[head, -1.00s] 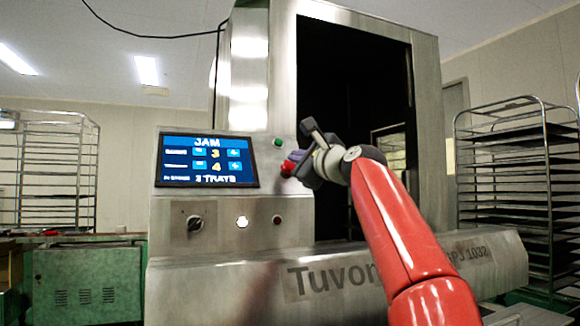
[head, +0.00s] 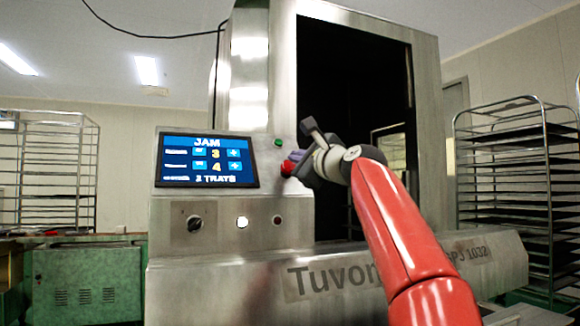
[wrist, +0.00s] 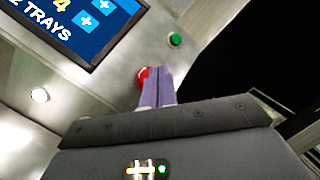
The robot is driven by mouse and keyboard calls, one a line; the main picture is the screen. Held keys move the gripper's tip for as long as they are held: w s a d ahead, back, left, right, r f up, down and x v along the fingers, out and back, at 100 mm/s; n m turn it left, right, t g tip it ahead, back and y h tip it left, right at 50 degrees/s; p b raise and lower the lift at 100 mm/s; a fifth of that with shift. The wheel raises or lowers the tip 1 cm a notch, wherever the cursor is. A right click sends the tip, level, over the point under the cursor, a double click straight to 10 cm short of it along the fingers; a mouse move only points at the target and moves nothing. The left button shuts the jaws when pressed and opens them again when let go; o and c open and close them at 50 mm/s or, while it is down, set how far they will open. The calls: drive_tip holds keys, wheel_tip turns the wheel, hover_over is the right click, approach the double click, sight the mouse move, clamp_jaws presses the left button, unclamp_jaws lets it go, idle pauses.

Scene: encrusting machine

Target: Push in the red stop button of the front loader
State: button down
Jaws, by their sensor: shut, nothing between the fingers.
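The red stop button (head: 288,168) sits on the steel front panel, right of the screen and below a green button (head: 278,143). In the wrist view the red button (wrist: 142,76) is partly hidden behind my fingers. My gripper (head: 296,156) is shut and empty, with its purple fingertips at the red button. In the wrist view the fingertips (wrist: 158,74) overlap the button's right side. I cannot tell whether they touch it or whether the button is pressed in.
The screen (head: 207,160) reads JAM, with a trays line. Below it are a knob (head: 194,223), a white lit button (head: 242,222) and a small dark red button (head: 278,220). The machine's dark opening (head: 345,90) lies behind my arm. A tray rack (head: 510,170) stands at the right.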

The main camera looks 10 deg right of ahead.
drive_tip(key=shift+w, duration=0.1)
idle(0.6)
drive_tip(key=shift+w+a+f, duration=0.1)
drive_tip(key=shift+w+f, duration=0.1)
drive_tip(key=shift+w, duration=0.05)
drive_tip(key=shift+w+f, duration=0.35)
drive_tip(key=shift+w, duration=0.05)
idle(0.8)
drive_tip(key=shift+r, duration=0.1)
drive_tip(key=shift+s+r+p, duration=0.3)
drive_tip(key=shift+s+r, duration=0.15)
drive_tip(key=shift+s, duration=0.25)
drive_tip(key=s+r, duration=0.1)
drive_tip(key=s, duration=0.1)
drive_tip(key=s+d+r, duration=0.1)
drive_tip(key=s+r, duration=0.1)
drive_tip(key=shift+p, duration=0.35)
idle(0.4)
